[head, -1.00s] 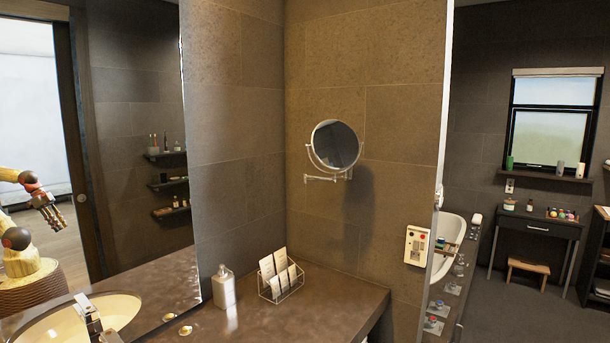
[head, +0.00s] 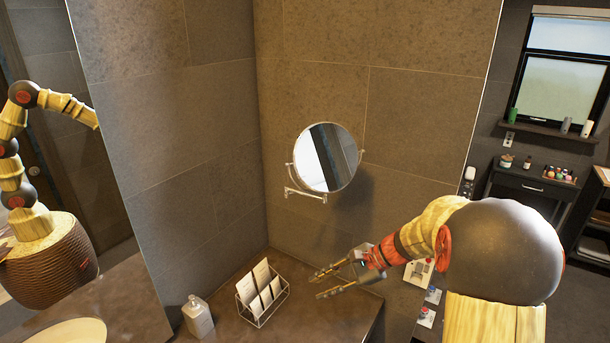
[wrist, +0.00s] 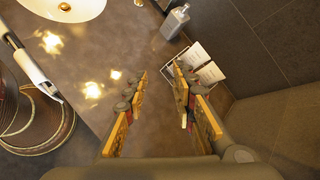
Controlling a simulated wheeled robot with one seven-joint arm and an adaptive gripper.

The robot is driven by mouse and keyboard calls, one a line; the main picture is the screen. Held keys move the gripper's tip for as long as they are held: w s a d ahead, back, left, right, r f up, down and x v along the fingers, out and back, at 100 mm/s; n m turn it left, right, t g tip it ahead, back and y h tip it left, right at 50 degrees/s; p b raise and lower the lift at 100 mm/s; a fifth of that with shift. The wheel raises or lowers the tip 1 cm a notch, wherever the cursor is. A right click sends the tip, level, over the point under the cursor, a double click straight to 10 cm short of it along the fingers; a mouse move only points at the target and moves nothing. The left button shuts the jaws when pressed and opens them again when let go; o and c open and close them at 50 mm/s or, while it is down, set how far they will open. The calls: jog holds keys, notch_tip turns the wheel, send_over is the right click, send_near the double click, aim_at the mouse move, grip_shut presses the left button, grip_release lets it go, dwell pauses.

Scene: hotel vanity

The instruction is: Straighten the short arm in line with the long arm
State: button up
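A round mirror (head: 326,158) in a pale U-shaped yoke hangs on the tiled wall in the head view. A thin metal arm (head: 305,194) shows below its left side. The long and short arms cannot be told apart at this size, nor can the angle between them. The right end of the linkage and its wall mount are hard to make out. My gripper (head: 316,287) is open and empty, below the mirror and pointing left over the counter. In the wrist view my gripper (wrist: 161,72) shows two spread fingers with nothing between them; the mirror is not in that view.
A wire rack with cards (head: 262,292) and a soap bottle (head: 197,317) stand on the dark counter (head: 222,290), left of my gripper. A sink (head: 75,333) is at front left. A large wall mirror at left reflects my arm. A wall panel (head: 419,270) sits behind my arm.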

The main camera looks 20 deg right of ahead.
jog(key=w+d+r+m+t+y+p, duration=0.1)
jog(key=w+d+r+m+t, duration=0.4)
jog(key=w, duration=0.4)
jog(key=m+t+y, duration=0.2)
jog(key=m+t, duration=0.2)
jog(key=m, duration=0.2)
send_near(305, 194)
jog(key=x, duration=0.2)
jog(key=shift+w+a+f+m, duration=0.1)
jog(key=shift+w+m, duration=0.2)
jog(key=shift+w, duration=0.15)
jog(key=x, duration=0.7)
jog(key=shift+w+a+p, duration=0.1)
jog(key=shift+w+p, duration=0.05)
jog(key=shift+p, duration=0.25)
jog(key=shift+c, duration=0.8)
grip_shut()
jog(key=shift+f, duration=0.1)
